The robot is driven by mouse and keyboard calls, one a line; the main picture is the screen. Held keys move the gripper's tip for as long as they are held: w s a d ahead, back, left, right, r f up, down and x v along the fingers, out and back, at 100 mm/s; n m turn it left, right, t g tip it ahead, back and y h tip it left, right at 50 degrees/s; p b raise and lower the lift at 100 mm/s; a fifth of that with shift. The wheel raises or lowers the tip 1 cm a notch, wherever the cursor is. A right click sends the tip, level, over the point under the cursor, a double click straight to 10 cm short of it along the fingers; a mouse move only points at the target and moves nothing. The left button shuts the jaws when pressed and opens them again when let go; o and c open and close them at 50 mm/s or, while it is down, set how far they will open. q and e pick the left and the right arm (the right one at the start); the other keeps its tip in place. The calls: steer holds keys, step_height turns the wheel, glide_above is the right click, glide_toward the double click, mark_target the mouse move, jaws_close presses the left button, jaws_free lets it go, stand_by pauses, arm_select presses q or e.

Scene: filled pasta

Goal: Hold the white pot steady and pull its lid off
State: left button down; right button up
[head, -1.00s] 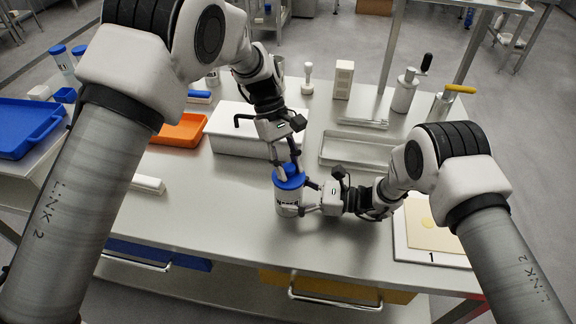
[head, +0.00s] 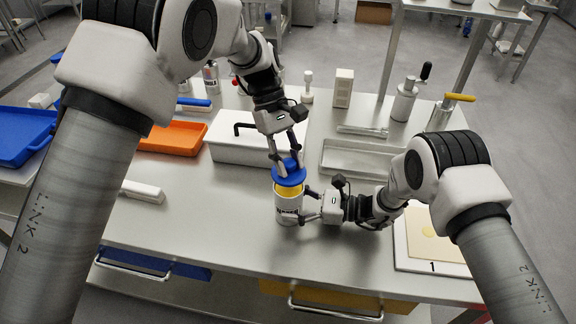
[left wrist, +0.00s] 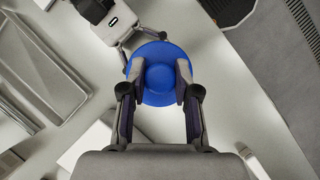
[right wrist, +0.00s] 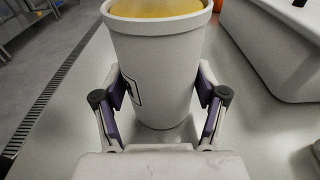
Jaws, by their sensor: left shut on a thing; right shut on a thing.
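The white pot (head: 288,207) stands upright on the steel table, with dark lettering on its front. Yellow contents show at its open rim; the pot fills the right wrist view (right wrist: 158,65). My right gripper (head: 305,206) is shut on the pot's body from the right, its fingers on either side of it. The blue lid (head: 289,176) is off the rim, just above the pot and slightly tilted. My left gripper (head: 286,163) is shut on the lid from above. In the left wrist view the lid (left wrist: 159,98) sits between the fingertips and hides the pot.
A white box (head: 235,152) with a black handle stands behind the pot, next to an orange tray (head: 172,138). A metal tray (head: 355,160) lies back right. A board marked 1 (head: 428,266) lies at right.

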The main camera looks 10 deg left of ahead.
steer(key=o, duration=1.1)
steer(key=shift+f, duration=0.15)
steer(key=shift+o, duration=0.2)
steer(key=d, duration=0.4)
steer(key=d+r, duration=0.1)
steer(key=d, duration=0.7)
steer(key=shift+r, duration=0.2)
